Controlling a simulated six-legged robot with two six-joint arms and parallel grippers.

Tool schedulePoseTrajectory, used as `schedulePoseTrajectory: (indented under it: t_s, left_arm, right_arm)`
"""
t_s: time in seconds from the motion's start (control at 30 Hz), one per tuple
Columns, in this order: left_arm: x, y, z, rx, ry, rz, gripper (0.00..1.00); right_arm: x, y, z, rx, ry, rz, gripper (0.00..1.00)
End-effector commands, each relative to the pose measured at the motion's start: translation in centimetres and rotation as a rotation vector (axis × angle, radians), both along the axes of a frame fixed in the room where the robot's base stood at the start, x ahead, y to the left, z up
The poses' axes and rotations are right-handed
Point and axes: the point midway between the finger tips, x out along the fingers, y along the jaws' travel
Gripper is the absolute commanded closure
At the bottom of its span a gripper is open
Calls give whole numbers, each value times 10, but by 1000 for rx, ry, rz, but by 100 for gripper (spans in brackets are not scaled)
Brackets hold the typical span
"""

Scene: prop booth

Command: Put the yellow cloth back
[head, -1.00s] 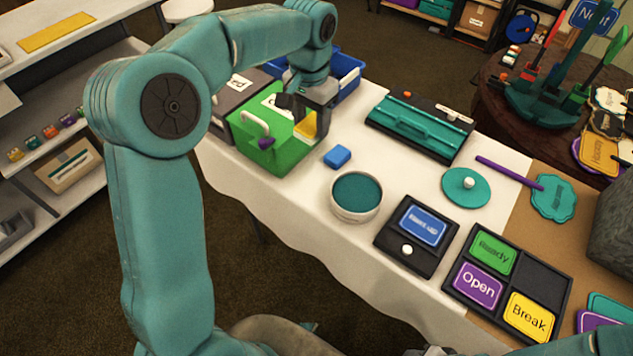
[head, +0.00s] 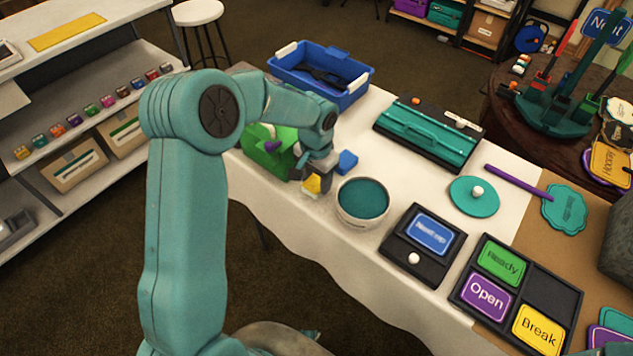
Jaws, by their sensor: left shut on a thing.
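My left gripper (head: 314,176) points down at the front edge of the white-covered table, just right of the green box (head: 262,160). It is shut on a small yellow piece (head: 313,185), which looks like the yellow cloth; the fingers hide much of it. I cannot tell whether its pale lower end touches the table. A flat yellow strip (head: 66,32) lies on top of the shelf unit at the upper left. My right gripper is not in view.
A blue block (head: 347,161) and a round tin (head: 362,203) stand close to the right of the gripper. A blue bin (head: 320,75) is behind. My left arm hides part of the green box. The shelf unit (head: 100,75) has free top space.

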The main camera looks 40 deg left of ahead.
Motion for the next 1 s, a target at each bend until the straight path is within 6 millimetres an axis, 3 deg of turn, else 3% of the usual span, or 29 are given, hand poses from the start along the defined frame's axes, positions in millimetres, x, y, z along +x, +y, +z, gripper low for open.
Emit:
schedulePoseTrajectory:
  t_s: [0.1, 0.47, 0.5, 0.57, 0.83, 1.0]
  left_arm:
    - [0, -1, -17, -1, 2, 0, 81]
    - [1, -1, -23, -1, 0, 0, 81]
    - [1, -1, -21, -1, 0, 0, 38]
    - [1, -1, -21, -1, 0, 0, 22]
    - [1, -1, -20, -1, 0, 0, 22]
    - [1, 0, -3, 2, -4, 0, 22]
  right_arm:
    - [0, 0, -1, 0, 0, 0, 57]
    - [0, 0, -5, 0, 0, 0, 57]
    - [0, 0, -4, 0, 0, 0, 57]
    - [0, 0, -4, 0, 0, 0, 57]
    - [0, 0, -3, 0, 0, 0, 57]
    - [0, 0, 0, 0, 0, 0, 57]
